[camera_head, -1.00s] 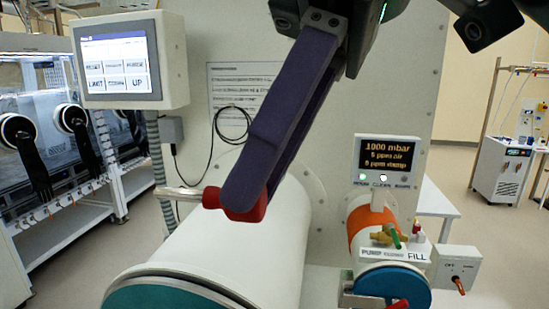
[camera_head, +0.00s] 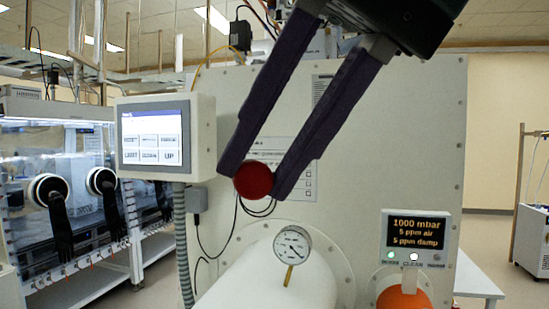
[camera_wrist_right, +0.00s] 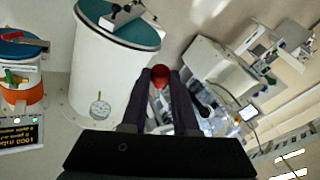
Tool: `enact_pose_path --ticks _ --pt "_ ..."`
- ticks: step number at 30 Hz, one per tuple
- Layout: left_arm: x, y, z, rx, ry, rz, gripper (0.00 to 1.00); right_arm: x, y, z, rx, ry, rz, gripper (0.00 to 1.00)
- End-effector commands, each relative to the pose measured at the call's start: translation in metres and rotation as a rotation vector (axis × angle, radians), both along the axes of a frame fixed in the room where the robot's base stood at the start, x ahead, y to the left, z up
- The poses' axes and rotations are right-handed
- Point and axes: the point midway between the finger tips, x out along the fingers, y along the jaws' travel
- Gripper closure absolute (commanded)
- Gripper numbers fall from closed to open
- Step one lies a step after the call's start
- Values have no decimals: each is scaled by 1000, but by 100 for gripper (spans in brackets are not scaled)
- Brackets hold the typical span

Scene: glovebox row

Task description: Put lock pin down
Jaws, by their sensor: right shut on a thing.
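The lock pin shows as a round red knob (camera_head: 253,179) between the fingertips of my right gripper (camera_head: 257,178). In the head view the long dark fingers come down from the top right and close on the knob from both sides. The pin's metal shaft is not visible in the head view. My left gripper is not in view.
A white cylindrical chamber (camera_head: 275,275) with a dial gauge (camera_head: 292,245) stands below the held knob. A touch panel (camera_head: 155,137) is to the left. A pressure display (camera_head: 415,238) stands at the right. In the wrist view the chamber has a teal lid (camera_wrist_right: 120,30).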

Motion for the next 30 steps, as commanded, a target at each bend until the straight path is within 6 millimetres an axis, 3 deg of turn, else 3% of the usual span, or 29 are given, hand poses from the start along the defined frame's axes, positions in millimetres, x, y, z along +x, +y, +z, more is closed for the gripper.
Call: enact_pose_path --ticks 5,24,30 --pt "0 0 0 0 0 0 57 -1 -6 -8 0 7 142 100" --pt "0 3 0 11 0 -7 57 -16 -33 -55 5 11 1142 100" --pt "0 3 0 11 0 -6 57 -19 -42 -66 -4 8 1371 100"
